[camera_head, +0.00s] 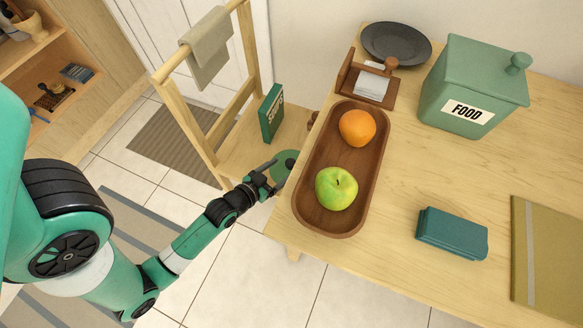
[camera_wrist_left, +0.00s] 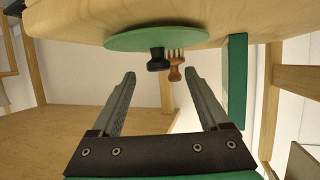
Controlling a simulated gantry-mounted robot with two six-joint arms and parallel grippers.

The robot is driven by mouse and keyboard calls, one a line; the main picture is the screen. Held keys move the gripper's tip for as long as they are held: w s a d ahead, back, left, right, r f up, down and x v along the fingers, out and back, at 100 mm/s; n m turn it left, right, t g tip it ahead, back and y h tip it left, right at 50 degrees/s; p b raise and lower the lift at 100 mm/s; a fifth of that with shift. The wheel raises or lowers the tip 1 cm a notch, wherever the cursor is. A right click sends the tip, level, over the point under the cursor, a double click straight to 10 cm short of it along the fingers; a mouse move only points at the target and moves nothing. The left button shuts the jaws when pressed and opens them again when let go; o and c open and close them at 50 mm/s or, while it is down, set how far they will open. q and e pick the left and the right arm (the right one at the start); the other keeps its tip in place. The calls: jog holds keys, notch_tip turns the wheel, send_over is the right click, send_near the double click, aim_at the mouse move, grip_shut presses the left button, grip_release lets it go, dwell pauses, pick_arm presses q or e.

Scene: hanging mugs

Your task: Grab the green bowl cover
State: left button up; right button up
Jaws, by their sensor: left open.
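In the left wrist view the cover (camera_wrist_left: 185,36) lies against a pale wooden surface, with a dark knob (camera_wrist_left: 157,62) on the side facing me. My left gripper (camera_wrist_left: 159,76) is open, its two fingers pointing at the cover on either side of the knob's line. The fingertips look apart from the knob. My right gripper is not in view.
A wooden tray (camera_head: 308,205) with an orange and a green apple lies right of the gripper. A green book (camera_head: 271,113) stands on a lower wooden shelf (camera_head: 240,160). A brown toothed object (camera_wrist_left: 176,70) shows beside the knob.

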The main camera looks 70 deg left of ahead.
aim_at(287, 166)
pick_arm(q)
jog(key=shift+f, duration=0.2)
jog(key=b+x, duration=0.2)
jog(key=x, duration=0.3)
jog(key=shift+w+b, duration=0.2)
jog(key=shift+b, duration=0.1)
jog(key=shift+d, duration=0.1)
jog(key=shift+c, duration=0.3)
jog(key=shift+r, duration=0.1)
grip_shut()
